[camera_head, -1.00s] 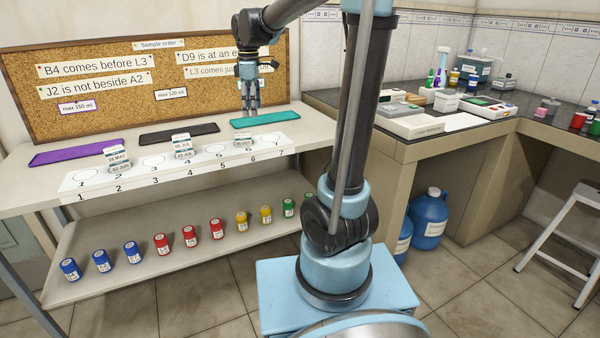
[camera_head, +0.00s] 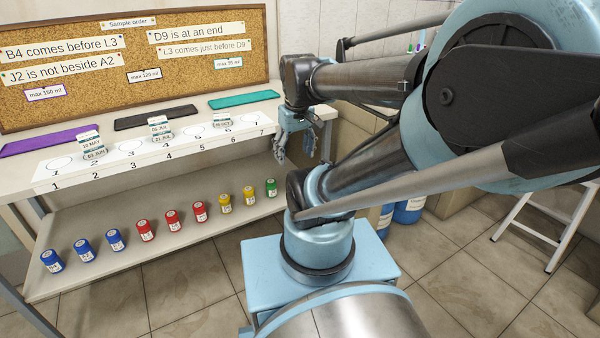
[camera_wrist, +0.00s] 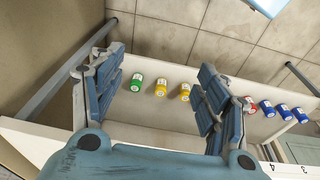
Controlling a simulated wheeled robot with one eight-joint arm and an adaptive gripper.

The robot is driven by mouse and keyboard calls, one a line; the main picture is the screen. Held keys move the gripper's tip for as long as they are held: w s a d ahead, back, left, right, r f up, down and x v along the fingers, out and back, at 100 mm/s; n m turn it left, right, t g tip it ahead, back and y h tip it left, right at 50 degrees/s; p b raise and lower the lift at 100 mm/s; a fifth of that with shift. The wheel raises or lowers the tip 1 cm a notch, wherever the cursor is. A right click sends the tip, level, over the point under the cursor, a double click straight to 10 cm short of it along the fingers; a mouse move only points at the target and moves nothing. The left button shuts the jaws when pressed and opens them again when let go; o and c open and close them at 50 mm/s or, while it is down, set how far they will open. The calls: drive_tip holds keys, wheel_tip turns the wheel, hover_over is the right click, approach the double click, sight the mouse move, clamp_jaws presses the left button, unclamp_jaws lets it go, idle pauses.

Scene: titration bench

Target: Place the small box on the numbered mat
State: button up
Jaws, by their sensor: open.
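The numbered mat (camera_head: 110,163) is a white strip with circles and numbers 1 to 7 on the upper shelf. Small labelled items stand on it near place 2 (camera_head: 92,146), place 4 (camera_head: 161,129) and place 6 (camera_head: 222,120). My gripper (camera_head: 296,150) is open and empty, pointing down off the right end of the shelf. In the wrist view its two fingers (camera_wrist: 160,85) are spread apart, with nothing held between them.
Purple (camera_head: 48,140), black (camera_head: 156,117) and teal (camera_head: 244,99) trays lie behind the mat. Blue, red, yellow and green bottles (camera_head: 172,219) line the lower shelf. A corkboard (camera_head: 130,80) stands behind. A side bench and white stool (camera_head: 535,228) are at the right.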

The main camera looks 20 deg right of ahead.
drive_tip(key=s+f+m, duration=0.2)
drive_tip(key=s+f, duration=0.2)
drive_tip(key=f, duration=0.1)
drive_tip(key=shift+d+m, duration=0.4)
drive_tip(key=shift+d, duration=0.05)
idle(0.9)
